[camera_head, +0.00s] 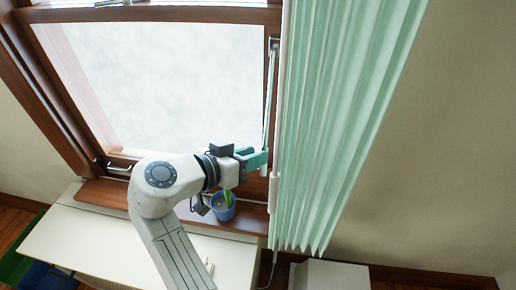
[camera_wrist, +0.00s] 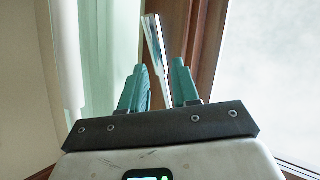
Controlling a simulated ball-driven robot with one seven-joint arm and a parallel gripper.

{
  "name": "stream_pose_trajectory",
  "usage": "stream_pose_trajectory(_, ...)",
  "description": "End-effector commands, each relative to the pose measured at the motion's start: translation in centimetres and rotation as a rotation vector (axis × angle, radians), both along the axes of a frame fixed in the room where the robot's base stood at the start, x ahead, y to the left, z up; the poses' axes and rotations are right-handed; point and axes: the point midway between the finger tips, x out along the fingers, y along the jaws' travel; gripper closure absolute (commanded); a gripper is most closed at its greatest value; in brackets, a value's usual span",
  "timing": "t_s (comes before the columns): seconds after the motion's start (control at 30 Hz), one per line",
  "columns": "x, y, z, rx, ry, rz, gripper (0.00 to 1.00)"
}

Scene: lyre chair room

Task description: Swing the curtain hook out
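The curtain hook (camera_head: 269,100) is a slim, pale rod. It hangs almost upright along the right side of the window frame, beside the green curtain (camera_head: 340,110). In the wrist view the hook (camera_wrist: 155,48) shows between my two fingers, with its upper part leaning slightly left. My gripper (camera_head: 262,158) is at the lower part of the hook, by the curtain's left edge. In the wrist view my gripper (camera_wrist: 163,72) has its teal fingers apart, with visible gaps to the hook. The hook's lower end is partly hidden by my gripper in the head view.
The wooden window frame (camera_head: 75,100) surrounds the bright pane. A blue plant pot (camera_head: 223,211) stands on the sill just below my gripper. A white cabinet top (camera_head: 80,240) is below the window. A pale box (camera_head: 330,276) stands below the curtain. The wall at right is bare.

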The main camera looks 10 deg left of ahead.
Motion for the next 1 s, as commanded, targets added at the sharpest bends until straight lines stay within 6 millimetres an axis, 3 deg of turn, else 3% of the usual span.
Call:
stream_pose_trajectory(0.2,1.4,-1.2,-0.7,0.0,0.0,-0.001,0.7)
stream_pose_trajectory(0.53,1.6,-1.3,-0.9,0.0,0.0,0.0,0.7)
stream_pose_trajectory(0.83,1.6,-1.3,-0.8,0.0,0.0,0.0,0.98)
stream_pose_trajectory(1.0,1.6,-1.3,-0.8,0.0,0.0,0.0,1.0)
